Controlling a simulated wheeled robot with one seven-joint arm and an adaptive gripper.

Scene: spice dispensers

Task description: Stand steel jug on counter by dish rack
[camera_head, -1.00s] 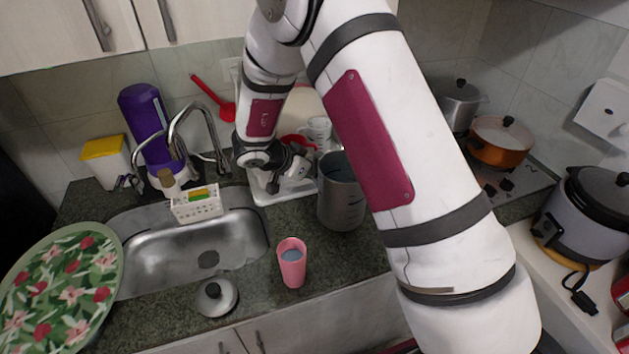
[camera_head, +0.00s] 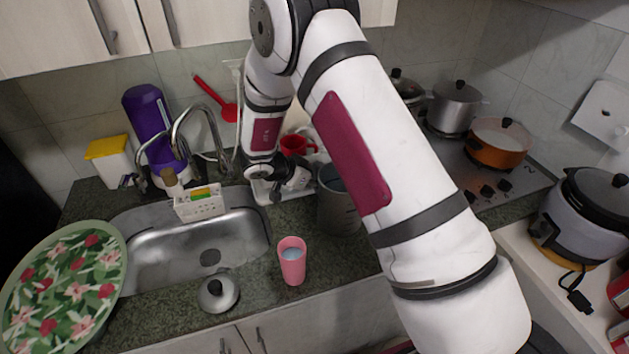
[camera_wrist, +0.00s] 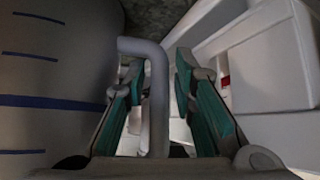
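The grey steel jug (camera_head: 338,208) stands upright on the counter, just right of the white dish rack (camera_head: 268,195). My arm hides part of it on the right. In the wrist view the jug's wall (camera_wrist: 50,125), with blue lines, fills the left side. Its handle (camera_wrist: 157,105) lies between my gripper's (camera_wrist: 160,85) two teal-padded fingers, with a gap on each side. My gripper is open around the handle. In the head view my gripper (camera_head: 277,192) is low at the jug's left side, over the rack's edge.
A red cup (camera_head: 296,144) is by the rack. The sink (camera_head: 200,245) lies to the left. A pink cup (camera_head: 292,262) and a lid (camera_head: 217,292) are on the front counter. Pots, including an orange one (camera_head: 498,150), stand on the stove to the right.

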